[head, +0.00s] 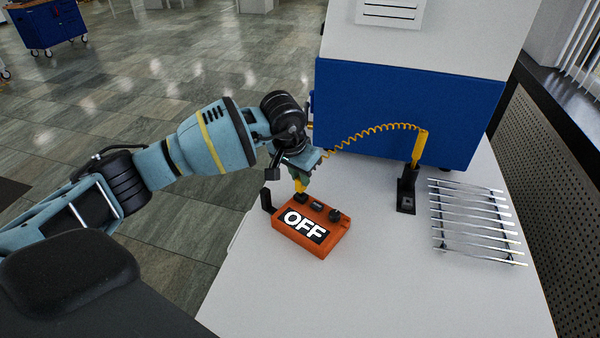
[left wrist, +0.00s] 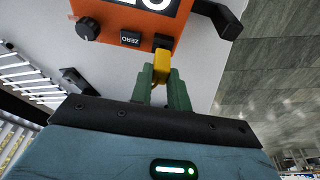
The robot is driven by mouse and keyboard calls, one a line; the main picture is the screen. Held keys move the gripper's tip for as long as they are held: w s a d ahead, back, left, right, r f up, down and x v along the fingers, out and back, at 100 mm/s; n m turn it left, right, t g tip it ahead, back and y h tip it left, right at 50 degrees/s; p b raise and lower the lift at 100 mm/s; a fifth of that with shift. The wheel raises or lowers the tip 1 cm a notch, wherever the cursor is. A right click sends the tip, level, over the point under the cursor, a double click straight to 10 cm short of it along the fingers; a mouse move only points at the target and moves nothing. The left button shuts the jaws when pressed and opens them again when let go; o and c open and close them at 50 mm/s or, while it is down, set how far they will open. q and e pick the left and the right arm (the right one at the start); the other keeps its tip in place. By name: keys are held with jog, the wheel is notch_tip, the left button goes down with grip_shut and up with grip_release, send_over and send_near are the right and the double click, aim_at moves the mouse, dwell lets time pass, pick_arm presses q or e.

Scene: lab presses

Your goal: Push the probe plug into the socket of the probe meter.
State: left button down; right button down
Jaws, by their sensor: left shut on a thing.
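The orange probe meter (head: 311,226) lies on the white table with OFF on its display. It also shows at the top of the left wrist view (left wrist: 140,22). The yellow probe plug (head: 299,186) is upright at the meter's black socket (head: 300,197). My left gripper (head: 299,177) is shut on the plug from above and behind. In the left wrist view its green fingers (left wrist: 161,82) hold the yellow plug (left wrist: 162,65), whose end meets the dark socket block (left wrist: 162,42). I cannot tell how deep it sits. My right gripper is not in view.
A coiled yellow cord (head: 375,130) runs to a yellow probe (head: 420,148) in a black stand (head: 406,190). A metal rack (head: 475,222) lies at the right. A blue and white machine (head: 400,105) stands behind. The table front is clear.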

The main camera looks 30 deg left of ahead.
pick_arm(q)
jog(key=shift+f, duration=0.4)
jog(key=shift+f+b, duration=0.25)
jog(key=shift+b, duration=0.05)
jog(key=c, duration=1.3)
grip_release()
jog(key=shift+o, duration=0.2)
jog(key=v, duration=0.8)
jog(key=shift+f, duration=0.15)
